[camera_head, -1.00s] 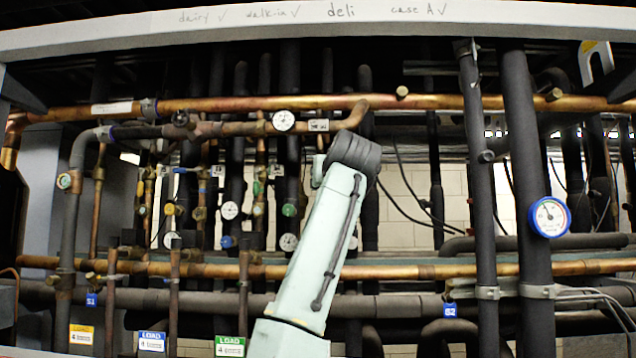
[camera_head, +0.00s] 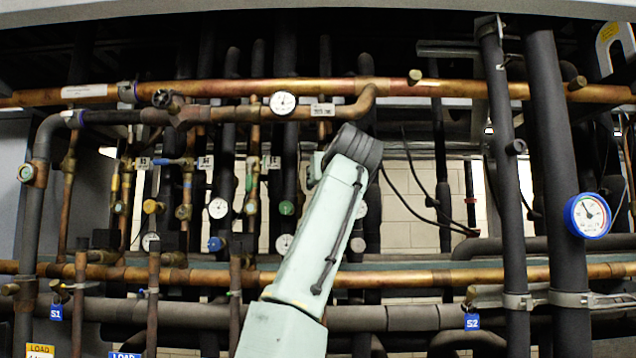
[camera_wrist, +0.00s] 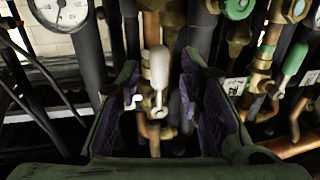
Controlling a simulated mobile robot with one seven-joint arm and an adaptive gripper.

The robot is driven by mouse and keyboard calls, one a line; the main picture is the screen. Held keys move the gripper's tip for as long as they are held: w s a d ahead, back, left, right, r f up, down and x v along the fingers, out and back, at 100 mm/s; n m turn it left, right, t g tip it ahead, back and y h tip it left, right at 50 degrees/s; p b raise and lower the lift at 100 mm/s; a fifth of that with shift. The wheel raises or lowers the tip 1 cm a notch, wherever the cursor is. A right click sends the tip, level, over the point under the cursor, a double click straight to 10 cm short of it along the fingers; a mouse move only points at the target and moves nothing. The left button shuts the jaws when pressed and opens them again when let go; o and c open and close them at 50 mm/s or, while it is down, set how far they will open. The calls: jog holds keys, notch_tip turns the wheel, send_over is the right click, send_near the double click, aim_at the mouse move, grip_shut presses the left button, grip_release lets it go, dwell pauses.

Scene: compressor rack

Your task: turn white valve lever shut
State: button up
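The white valve lever (camera_wrist: 159,68) stands upright in the middle of the wrist view, on a copper and brass pipe fitting (camera_wrist: 152,130). My gripper (camera_wrist: 162,82) is open, with its two purple-lined fingers to the left and right of the lever. The lever appears between the fingers with gaps on both sides, and I see no contact. How far it is in depth from the fingertips I cannot tell. In the head view my arm covers the gripper, and I cannot make out the white lever there.
A round white gauge (camera_wrist: 58,12) and a dark pipe (camera_wrist: 86,50) are left of the gripper. Green-handled valves (camera_wrist: 293,62) and brass fittings (camera_wrist: 262,72) crowd the right. In the head view, a copper pipe (camera_head: 240,90) crosses above, and a blue-rimmed gauge (camera_head: 588,215) is at right.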

jog(key=shift+w+r, duration=0.1)
jog(key=shift+w, duration=0.05)
jog(key=shift+c, duration=0.3)
grip_shut()
dwell(0.6)
